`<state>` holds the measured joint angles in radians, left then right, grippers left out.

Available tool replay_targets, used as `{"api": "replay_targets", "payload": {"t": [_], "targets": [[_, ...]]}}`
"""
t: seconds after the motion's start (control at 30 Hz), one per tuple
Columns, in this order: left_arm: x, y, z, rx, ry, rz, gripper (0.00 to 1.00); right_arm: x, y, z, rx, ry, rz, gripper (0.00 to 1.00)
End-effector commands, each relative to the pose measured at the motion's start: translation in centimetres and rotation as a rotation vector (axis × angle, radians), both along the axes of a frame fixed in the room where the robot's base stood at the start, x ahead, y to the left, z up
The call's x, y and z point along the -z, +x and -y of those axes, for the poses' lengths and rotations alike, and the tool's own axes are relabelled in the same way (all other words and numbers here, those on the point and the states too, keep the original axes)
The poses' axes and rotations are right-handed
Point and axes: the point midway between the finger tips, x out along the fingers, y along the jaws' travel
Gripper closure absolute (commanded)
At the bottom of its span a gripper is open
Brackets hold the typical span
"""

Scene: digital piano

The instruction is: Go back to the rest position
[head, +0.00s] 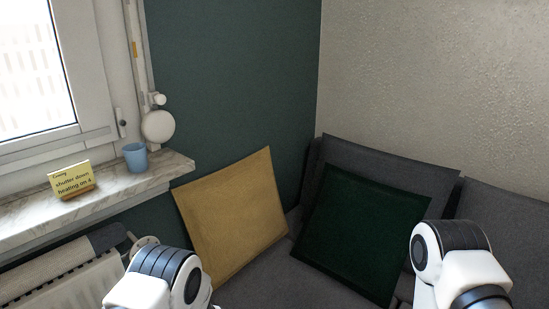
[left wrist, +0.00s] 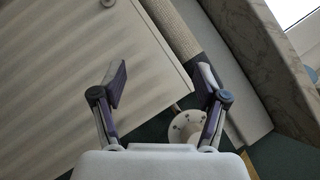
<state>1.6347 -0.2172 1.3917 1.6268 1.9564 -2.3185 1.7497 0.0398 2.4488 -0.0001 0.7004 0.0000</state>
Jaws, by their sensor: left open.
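My left gripper (left wrist: 163,78) shows in the left wrist view. Its two fingers are spread wide apart and nothing is between them. Behind the fingers are the white radiator (left wrist: 75,75) and a round pale valve knob (left wrist: 187,128); the picture does not clearly show how far away they are. In the head view only rounded white and black links of my two arms show at the bottom edge. Both of my grippers are hidden from the head view.
The marble window sill (head: 100,195) juts out at left, with a yellow note (head: 72,182) and a blue cup (head: 135,158). The radiator (head: 75,285) is below. A grey sofa holds a yellow cushion (head: 232,215) and a dark green cushion (head: 362,232).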

Motion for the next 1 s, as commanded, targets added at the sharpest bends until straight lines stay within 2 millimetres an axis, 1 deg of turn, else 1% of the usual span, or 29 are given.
{"api": "replay_targets", "payload": {"t": [0.03, 0.17, 0.27, 0.3, 0.37, 0.4, 0.47, 0.5, 0.57, 0.6, 0.67, 0.7, 0.77, 0.8, 0.83, 0.9, 0.97, 1.0], "targets": [[0.1, 0.1, -1.3, 0.05, -0.01, -0.018, 0.27, 0.0, 0.0, 0.0, 0.0, 0.0, -0.001, 0.59], [1.9, 0.5, -4.1, 0.253, -0.109, -0.033, 0.27, -0.1, 0.0, 0.0, 0.0, 0.0, -0.001, 0.59], [4.7, 0.2, -5.5, 0.428, -0.278, -0.027, 0.27, -0.1, -0.1, 0.0, 0.0, 0.0, -0.001, 0.59], [6.2, -0.2, -5.8, 0.496, -0.378, -0.019, 0.27, -0.1, 0.0, 0.0, 0.0, 0.0, -0.001, 0.59], [9.1, -1.6, -5.6, 0.583, -0.576, -0.002, 0.27, -0.1, 0.0, 0.0, 0.0, 0.0, -0.001, 0.59], [11.3, -3.2, -4.9, 0.622, -0.743, 0.015, 0.27, -0.1, 0.0, 0.0, 0.0, 0.0, -0.001, 0.59], [14.5, -6.5, -3.2, 0.625, -1.02, 0.048, 0.27, -0.1, 0.0, 0.0, 0.0, 0.0, -0.001, 0.59], [16.3, -9.0, -1.8, 0.589, -1.195, 0.07, 0.27, -0.1, 0.0, 0.0, 0.0, 0.0, -0.001, 0.59], [18.1, -13.0, 0.5, 0.497, -1.422, 0.101, 0.27, -0.1, -0.1, 0.0, 0.0, 0.0, -0.001, 0.59], [18.9, -15.4, 1.9, 0.42, -1.541, 0.118, 0.27, -0.1, -0.1, 0.0, 0.0, 0.0, -0.001, 0.59], [19.6, -18.8, 3.8, 0.294, -1.684, 0.14, 0.27, -0.1, -0.1, 0.0, 0.0, 0.0, -0.001, 0.59], [19.8, -21.0, 4.9, 0.203, -1.76, 0.155, 0.27, -0.1, 0.0, 0.0, 0.0, 0.0, -0.001, 0.59], [19.9, -23.9, 6.5, 0.061, -1.851, 0.178, 0.27, -0.1, 0.0, 0.0, 0.0, 0.0, -0.001, 0.59], [19.8, -25.6, 7.4, -0.037, -1.896, 0.2, 0.27, -0.1, 0.0, 0.0, 0.0, 0.0, -0.001, 0.59], [19.8, -26.7, 7.9, -0.108, -1.918, 0.221, 0.27, -0.1, 0.0, 0.0, 0.0, 0.0, -0.001, 0.59], [19.8, -28.1, 8.7, -0.254, -1.944, 0.29, 0.27, -0.1, 0.0, 0.0, 0.0, 0.0, -0.001, 0.59], [19.8, -28.8, 8.9, -0.371, -1.93, 0.382, 0.27, -0.1, 0.0, 0.0, 0.0, 0.0, -0.001, 0.59], [19.7, -28.9, 8.8, -0.428, -1.915, 0.457, 0.27, -0.2, -0.1, 0.0, 0.0, 0.0, -0.002, 0.59]]}}
